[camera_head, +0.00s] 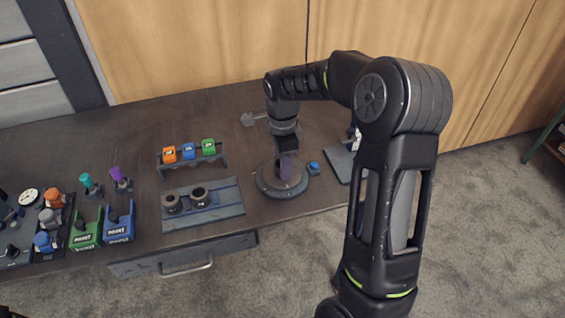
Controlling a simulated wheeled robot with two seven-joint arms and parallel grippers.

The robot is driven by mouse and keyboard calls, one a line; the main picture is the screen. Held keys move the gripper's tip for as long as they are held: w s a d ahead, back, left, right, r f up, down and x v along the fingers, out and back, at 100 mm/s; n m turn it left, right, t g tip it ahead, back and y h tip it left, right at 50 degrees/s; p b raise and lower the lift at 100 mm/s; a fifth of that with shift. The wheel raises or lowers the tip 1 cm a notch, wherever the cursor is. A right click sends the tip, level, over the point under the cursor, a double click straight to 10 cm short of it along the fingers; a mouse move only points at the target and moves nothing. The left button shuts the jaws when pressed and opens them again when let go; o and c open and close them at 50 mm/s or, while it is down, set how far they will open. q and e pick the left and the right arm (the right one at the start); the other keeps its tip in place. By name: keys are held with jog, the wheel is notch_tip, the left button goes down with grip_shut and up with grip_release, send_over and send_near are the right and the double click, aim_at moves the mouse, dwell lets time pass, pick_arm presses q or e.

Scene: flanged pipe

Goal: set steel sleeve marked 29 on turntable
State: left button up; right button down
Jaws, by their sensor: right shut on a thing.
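My right gripper (287,152) points down over the round dark turntable (267,187). It is shut on a small purplish-grey upright piece (286,170), which is at the middle of the turntable. I cannot tell whether this piece touches the turntable top, and no marking is readable on it. Two dark grey ring-shaped pieces, a left one (172,203) and a right one (200,196), stand on a blue-grey plate (228,206) left of the turntable. No number 29 is readable on either.
A rack (193,162) with orange, blue and green blocks stands behind the plate. Green (87,231) and blue (119,225) holders and several small tools crowd the left. A blue button (314,167) sits right of the turntable. Bare tabletop (125,135) lies at the back left.

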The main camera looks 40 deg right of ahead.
jog(key=c, duration=0.7)
grip_release()
jog(key=shift+c, duration=0.2)
jog(key=shift+c, duration=0.5)
jog(key=o, duration=0.3)
jog(key=shift+r, duration=0.1)
jog(key=shift+w+r, duration=0.1)
jog(key=shift+r, duration=0.05)
notch_tip(320, 180, up, 2)
jog(key=shift+w+p, duration=0.15)
jog(key=shift+p, duration=0.65)
jog(key=shift+s+r+p, duration=0.15)
jog(key=shift+r+p, duration=0.7)
jog(key=shift+r, duration=0.3)
jog(key=shift+s+r+p, duration=0.1)
jog(key=shift+r+p, duration=0.7)
jog(key=shift+r, duration=0.35)
